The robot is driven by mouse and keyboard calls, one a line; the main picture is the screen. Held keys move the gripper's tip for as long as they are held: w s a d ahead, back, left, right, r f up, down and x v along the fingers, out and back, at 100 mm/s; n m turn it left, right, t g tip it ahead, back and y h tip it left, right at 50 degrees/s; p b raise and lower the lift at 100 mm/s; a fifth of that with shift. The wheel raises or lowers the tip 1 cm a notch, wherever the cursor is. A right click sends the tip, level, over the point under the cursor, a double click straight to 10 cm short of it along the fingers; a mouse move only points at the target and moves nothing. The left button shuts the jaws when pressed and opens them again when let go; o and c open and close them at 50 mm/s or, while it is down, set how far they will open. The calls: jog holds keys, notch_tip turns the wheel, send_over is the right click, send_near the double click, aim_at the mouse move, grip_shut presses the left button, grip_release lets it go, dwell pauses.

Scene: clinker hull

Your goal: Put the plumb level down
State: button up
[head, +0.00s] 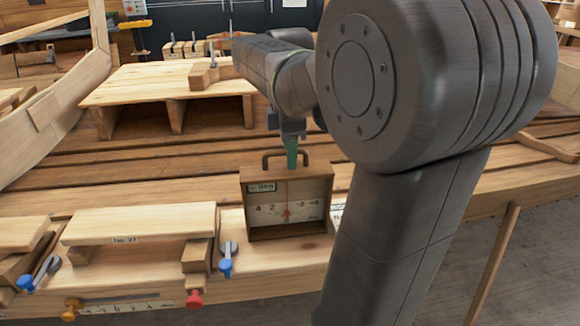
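The plumb level (322,180) is an upright wooden box with a handle on top and a dial face with a needle and numbers. It stands at or just above the pale plank in the middle of the head view; I cannot tell whether its base touches. My gripper (291,152) points down from above, its green fingertip in front of the middle of the handle's bar. The fingers show as one narrow shape, so the gap between them is hidden. My arm hides what lies right of the level.
A pale board marked No. 27 (139,222) lies left of the level on blocks. A blue-tipped clamp (227,259) stands close to the level's left side. A raised wooden platform (130,85) is behind. Red (194,298) and yellow knobs line the front edge.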

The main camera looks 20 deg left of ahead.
notch_tip(320, 180, up, 7)
jog(key=shift+r, duration=0.1)
dwell(0.4)
notch_tip(320, 180, down, 10)
jog(key=shift+r, duration=0.75)
jog(key=shift+f, duration=0.1)
